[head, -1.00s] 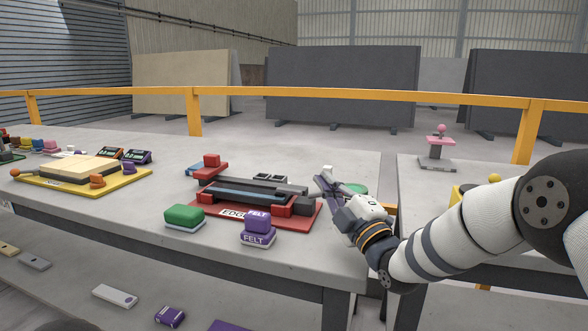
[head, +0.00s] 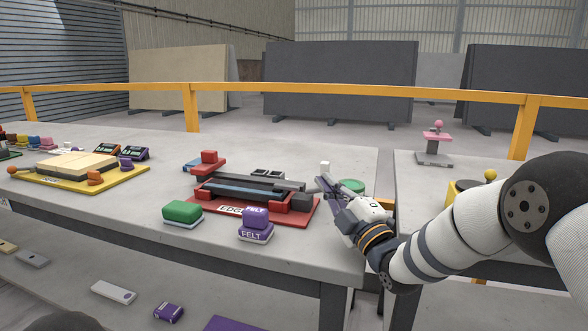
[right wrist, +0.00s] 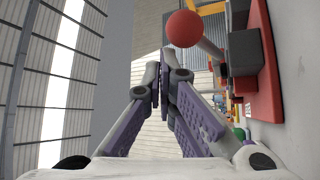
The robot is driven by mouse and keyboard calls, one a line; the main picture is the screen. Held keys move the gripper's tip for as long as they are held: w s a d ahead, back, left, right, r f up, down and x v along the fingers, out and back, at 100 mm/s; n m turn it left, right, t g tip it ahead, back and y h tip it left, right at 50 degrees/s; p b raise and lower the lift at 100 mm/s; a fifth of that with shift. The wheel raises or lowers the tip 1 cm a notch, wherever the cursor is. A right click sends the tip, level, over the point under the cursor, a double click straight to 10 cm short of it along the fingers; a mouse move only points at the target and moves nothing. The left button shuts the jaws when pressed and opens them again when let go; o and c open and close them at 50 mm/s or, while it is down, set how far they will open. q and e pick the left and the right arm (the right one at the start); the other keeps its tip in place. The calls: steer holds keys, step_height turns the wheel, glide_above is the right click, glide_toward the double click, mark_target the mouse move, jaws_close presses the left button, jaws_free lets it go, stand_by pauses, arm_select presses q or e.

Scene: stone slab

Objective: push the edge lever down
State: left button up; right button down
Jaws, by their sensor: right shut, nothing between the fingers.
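The edge device is a red base (head: 303,216) with dark grey rails on the stone-coloured table, marked with a partly covered label starting "EDGE". In the right wrist view, a red ball (right wrist: 184,29) on a short grey rod sticks out from a dark grey block (right wrist: 245,52) on a red base; this looks like the lever. I cannot make out the ball in the head view. My right gripper (head: 323,183) is at the device's right end, and it also shows in the right wrist view (right wrist: 163,70). Its fingers are together and empty, apart from the ball. My left gripper is not in view.
A purple FELT block (head: 256,226) and a green block (head: 183,212) stand in front of the device. A green round thing (head: 351,186) lies behind my right gripper. A yellow board (head: 120,180) is at the left. A gap separates the two tables.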

steer(key=v, duration=1.2)
